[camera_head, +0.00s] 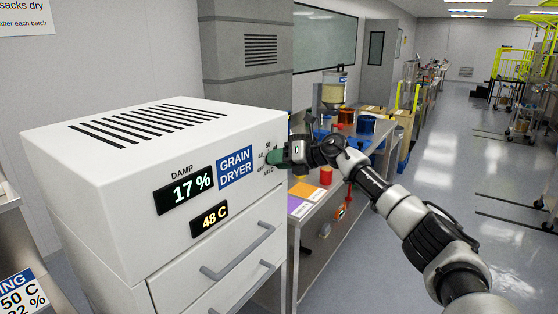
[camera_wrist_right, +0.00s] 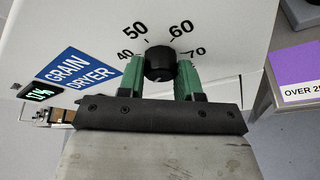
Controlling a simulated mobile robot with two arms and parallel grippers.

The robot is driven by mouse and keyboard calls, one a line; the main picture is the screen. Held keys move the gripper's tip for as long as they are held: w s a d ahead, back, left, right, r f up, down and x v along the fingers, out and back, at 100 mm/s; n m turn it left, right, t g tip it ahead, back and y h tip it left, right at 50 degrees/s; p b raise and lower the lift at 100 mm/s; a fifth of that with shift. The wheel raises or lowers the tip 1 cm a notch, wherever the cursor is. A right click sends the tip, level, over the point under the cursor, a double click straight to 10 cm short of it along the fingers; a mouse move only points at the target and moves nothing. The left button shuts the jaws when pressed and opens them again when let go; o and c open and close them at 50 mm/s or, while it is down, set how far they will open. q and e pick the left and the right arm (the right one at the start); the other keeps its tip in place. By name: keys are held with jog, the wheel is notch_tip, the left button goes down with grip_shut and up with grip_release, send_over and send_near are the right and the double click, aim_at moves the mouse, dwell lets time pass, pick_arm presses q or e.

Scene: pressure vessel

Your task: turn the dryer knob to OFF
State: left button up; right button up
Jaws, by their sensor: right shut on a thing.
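The white grain dryer (camera_head: 110,190) stands at the left in the head view, with a display reading DAMP 17 % and another reading 48 C. Its black knob (camera_wrist_right: 160,62) shows in the right wrist view, below the printed numbers 40, 50, 60 and 70. My right gripper (camera_head: 283,157) is at the dryer's front panel. In the wrist view its green fingers (camera_wrist_right: 160,75) are on both sides of the knob, shut on it. In the head view the fingers hide the knob. My left gripper is not in view.
Two drawers with grey handles (camera_head: 238,252) are below the dryer's displays. A steel table (camera_head: 328,200) with coloured cards, a red container (camera_head: 326,175) and other items stands right of the dryer. The floor (camera_head: 450,165) at the right is open.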

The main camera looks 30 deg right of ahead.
jog(key=shift+f, duration=0.15)
jog(key=o, duration=0.9)
jog(key=b+v, duration=0.3)
jog(key=v, duration=0.8)
